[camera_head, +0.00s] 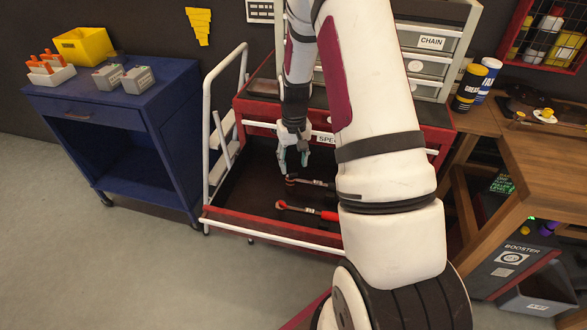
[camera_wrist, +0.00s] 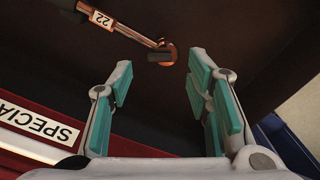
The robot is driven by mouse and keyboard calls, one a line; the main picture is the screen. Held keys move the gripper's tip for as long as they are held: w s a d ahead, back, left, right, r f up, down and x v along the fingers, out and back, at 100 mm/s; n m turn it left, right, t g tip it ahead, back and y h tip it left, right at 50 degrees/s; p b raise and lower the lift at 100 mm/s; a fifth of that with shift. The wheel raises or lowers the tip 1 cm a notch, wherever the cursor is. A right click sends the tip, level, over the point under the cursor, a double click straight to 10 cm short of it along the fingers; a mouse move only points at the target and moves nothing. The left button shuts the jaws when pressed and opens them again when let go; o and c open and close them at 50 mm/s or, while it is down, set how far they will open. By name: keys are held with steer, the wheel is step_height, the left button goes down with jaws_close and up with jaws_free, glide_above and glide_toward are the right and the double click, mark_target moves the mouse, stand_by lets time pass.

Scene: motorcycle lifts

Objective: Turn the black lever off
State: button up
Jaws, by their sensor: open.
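My gripper (camera_head: 292,162) is open and points down over the dark tray of the red cart. In the wrist view my gripper (camera_wrist: 160,64) shows two teal-padded fingers spread apart with nothing between the pads. A copper-coloured ratchet-like tool (camera_wrist: 128,32), labelled 22, lies in the tray, and its round head shows just past the fingertips. A small black lever-like piece (camera_wrist: 160,57) lies across that head, lined up with the gap between the fingers. In the head view the tool (camera_head: 312,183) is below my gripper, partly hidden by my arm. I see no contact.
The red cart has a raised front rim (camera_head: 270,225) and a white rail (camera_head: 215,135) at left. A blue cart (camera_head: 125,105) stands left; a wooden bench (camera_head: 545,150) stands right. Front-left floor is clear.

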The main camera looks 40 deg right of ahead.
mark_target(294, 175)
step_height(294, 175, up, 8)
stand_by(0.7)
steer(key=s+a+r+n+t, duration=0.1)
steer(key=s+a+r, duration=0.4)
steer(key=r, duration=0.4)
steer(key=s+a+r+n+t, duration=0.1)
steer(key=s+a+r, duration=0.1)
steer(key=a+r, duration=0.55)
steer(key=s+a+r+n+t, duration=0.1)
steer(key=s+a+r, duration=0.2)
steer(key=s, duration=0.5)
steer(key=s+a+r+n+t, duration=0.1)
steer(key=s+a+r, duration=0.2)
steer(key=s+a, duration=0.2)
steer(key=s, duration=0.3)
steer(key=shift+s+r+t, duration=0.35)
steer(key=shift+t, duration=0.05)
